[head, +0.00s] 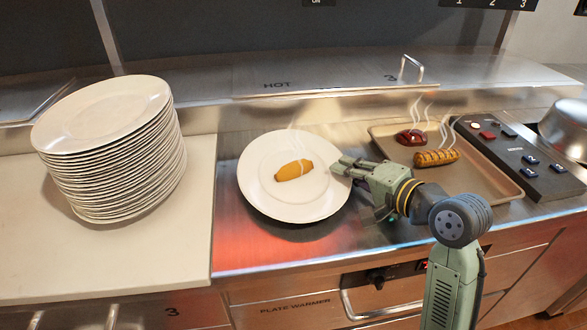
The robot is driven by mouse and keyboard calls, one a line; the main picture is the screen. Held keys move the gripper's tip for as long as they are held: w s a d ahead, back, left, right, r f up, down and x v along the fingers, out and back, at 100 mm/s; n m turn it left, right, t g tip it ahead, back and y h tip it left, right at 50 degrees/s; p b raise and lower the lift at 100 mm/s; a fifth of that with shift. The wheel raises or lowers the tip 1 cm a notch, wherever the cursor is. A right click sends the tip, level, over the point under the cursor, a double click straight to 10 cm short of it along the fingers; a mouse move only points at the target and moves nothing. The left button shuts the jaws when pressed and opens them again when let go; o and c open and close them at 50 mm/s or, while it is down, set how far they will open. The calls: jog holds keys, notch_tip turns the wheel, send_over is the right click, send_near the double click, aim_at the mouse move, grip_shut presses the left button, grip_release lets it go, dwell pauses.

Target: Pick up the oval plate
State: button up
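A white plate (258,188) sits on the steel counter in the middle of the head view, looking nearly round from here. Two fingers show close together. I cannot tell whether they are closed on the rim or only overlap it in this view.
A tall, leaning stack of white plates (115,165) stands on the pale board at left. A tray (480,187) with steaming red and striped brown food lies behind my arm. A dark control panel (530,165) and metal dome (566,128) are at right. A steel ledge runs behind.

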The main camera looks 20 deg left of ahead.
grip_shut()
jog(key=shift+r, duration=0.2)
dwell(0.8)
notch_tip(320, 180, up, 9)
jog(key=shift+r, duration=0.35)
